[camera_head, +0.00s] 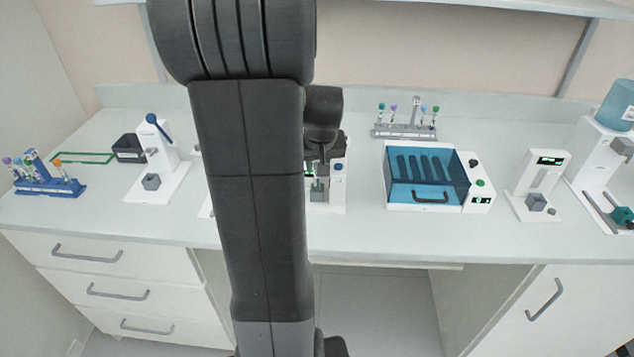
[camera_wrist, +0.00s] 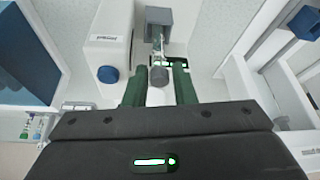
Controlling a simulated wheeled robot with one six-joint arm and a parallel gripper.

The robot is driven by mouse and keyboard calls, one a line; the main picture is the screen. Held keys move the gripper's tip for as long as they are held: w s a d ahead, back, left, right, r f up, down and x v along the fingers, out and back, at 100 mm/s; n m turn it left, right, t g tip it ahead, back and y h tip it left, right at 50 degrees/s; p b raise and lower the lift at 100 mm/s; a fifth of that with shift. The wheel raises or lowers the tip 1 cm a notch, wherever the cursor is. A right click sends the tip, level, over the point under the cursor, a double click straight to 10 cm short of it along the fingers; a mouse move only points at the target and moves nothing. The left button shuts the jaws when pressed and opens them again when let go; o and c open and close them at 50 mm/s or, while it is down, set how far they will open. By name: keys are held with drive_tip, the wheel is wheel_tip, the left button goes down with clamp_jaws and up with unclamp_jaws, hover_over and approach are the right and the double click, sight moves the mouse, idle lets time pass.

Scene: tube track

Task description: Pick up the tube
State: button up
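A tube with a grey cap (camera_wrist: 158,76) shows in the middle of the wrist view. Its clear body runs away from the camera toward a grey block (camera_wrist: 158,17) on a white device. My gripper (camera_wrist: 159,67) has one green finger on each side of the tube, with what look like narrow gaps beside the cap. It looks open and not closed on the tube. In the head view my arm hides most of the gripper and the tube. The white device with a blue knob (camera_head: 338,167) partly shows right of the arm.
A blue tube rack (camera_head: 62,188) stands at the far left and a grey rack (camera_head: 405,131) at the back. A blue-lidded box (camera_head: 430,180) and white devices (camera_head: 538,185) stand on the right. In the wrist view, a white body with a blue knob (camera_wrist: 108,74) is close left of the fingers.

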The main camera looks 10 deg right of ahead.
drive_tip(key=shift+x, duration=1.8)
drive_tip(key=shift+c, duration=0.4)
drive_tip(key=c, duration=0.3)
drive_tip(key=shift+r, duration=0.1)
wheel_tip(320, 180, up, 10)
drive_tip(key=shift+f, duration=0.1)
